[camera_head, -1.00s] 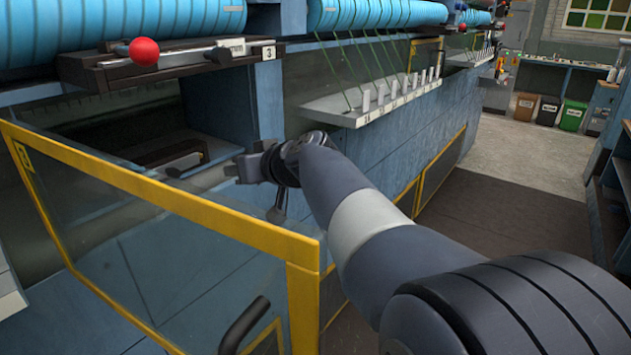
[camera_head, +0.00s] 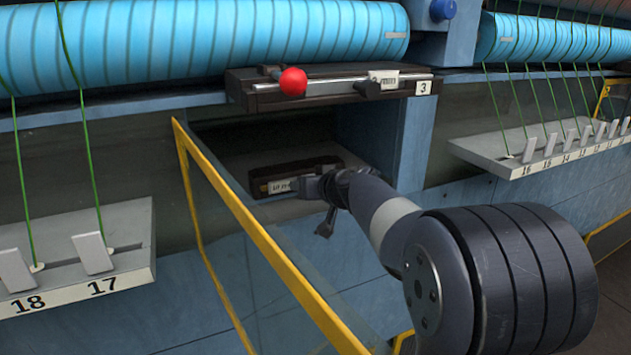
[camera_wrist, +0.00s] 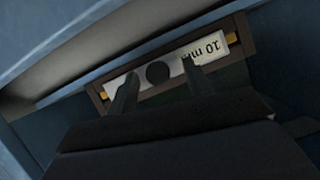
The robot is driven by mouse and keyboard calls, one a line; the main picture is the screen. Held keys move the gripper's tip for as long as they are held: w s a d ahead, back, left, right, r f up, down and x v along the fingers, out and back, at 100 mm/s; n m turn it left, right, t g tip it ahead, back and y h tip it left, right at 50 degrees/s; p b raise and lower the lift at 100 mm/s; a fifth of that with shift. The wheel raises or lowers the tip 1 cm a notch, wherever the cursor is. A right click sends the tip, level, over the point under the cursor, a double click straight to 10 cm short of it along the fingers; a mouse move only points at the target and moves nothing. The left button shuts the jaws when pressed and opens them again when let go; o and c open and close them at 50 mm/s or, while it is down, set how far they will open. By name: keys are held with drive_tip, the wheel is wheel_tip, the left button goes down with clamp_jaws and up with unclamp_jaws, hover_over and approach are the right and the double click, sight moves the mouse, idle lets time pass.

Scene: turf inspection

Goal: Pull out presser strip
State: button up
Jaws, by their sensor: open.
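A pale strip (camera_wrist: 215,48) marked "10 mm", upside down in the wrist view, sits in a brown frame with a dark round spot near its middle and yellow marks at the ends. It appears to be the presser strip. In the head view, a dark block (camera_head: 300,169) with a pale labelled front lies inside the open recess. My gripper (camera_head: 305,187) is at the front of this block. In the wrist view my gripper (camera_wrist: 160,71) is open, with one finger on each side of the dark spot. Whether the fingers touch the strip, I cannot tell.
A yellow-framed clear door (camera_head: 215,170) stands open left of the recess. Above is a dark ledge (camera_head: 330,90) with a red ball knob (camera_head: 292,81) and number 3. Grey numbered shelves flank it, left (camera_head: 75,235) and right (camera_head: 540,150), with green yarns. Blue rollers run above.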

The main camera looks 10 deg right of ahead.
drive_tip(key=shift+c, duration=0.4)
clamp_jaws()
idle(0.6)
